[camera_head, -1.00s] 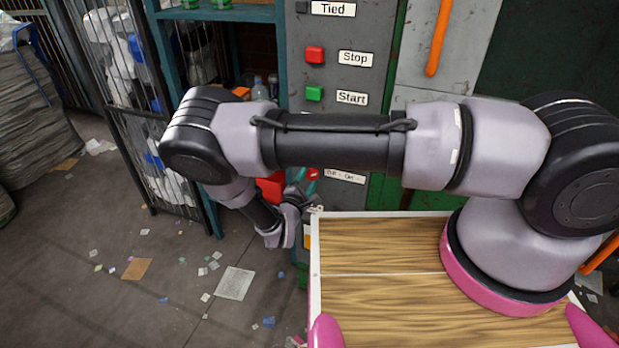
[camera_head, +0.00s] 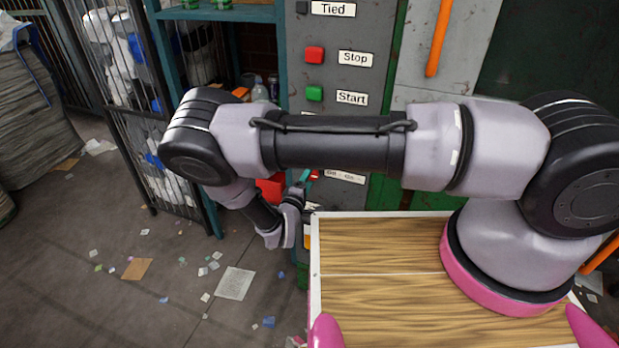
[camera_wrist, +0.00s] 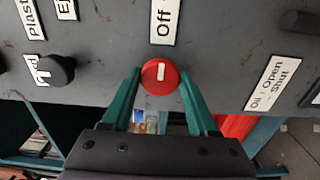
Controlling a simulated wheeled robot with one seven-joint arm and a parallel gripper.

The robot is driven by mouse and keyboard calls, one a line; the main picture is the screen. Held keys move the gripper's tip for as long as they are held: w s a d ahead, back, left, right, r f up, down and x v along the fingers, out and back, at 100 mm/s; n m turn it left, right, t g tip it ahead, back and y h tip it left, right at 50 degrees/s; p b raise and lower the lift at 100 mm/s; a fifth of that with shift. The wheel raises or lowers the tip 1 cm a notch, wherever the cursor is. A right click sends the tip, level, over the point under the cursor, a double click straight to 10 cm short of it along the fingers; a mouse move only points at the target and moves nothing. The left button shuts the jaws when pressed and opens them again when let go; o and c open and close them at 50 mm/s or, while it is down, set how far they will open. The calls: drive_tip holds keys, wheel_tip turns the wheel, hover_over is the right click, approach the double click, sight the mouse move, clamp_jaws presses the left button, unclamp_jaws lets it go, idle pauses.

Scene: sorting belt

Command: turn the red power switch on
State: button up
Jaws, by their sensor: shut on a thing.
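The red power switch is a round red knob (camera_wrist: 160,76) on the grey panel, with a short white mark that stands upright in the wrist view. A white label starting with "Off" (camera_wrist: 165,18) lies just above it there, cut off by the frame edge. My gripper (camera_wrist: 160,88) has its two green fingers on either side of the knob, shut on it. In the head view, my gripper (camera_head: 305,180) is at the panel's lower left, and only a sliver of the knob (camera_head: 315,174) shows past it.
On the same panel are a red Stop button (camera_head: 314,55) and a green Start button (camera_head: 314,93) above. In the wrist view, a black knob (camera_wrist: 56,71) lies left and an "Open Shut" label (camera_wrist: 273,83) right. A wooden tabletop (camera_head: 380,300) is below my arm.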

drive_tip(key=o, duration=1.4)
drive_tip(key=shift+c, duration=0.2)
drive_tip(key=shift+s, duration=0.1)
drive_tip(key=v, duration=1)
drive_tip(key=shift+s, duration=0.3)
drive_tip(key=shift+a, duration=0.1)
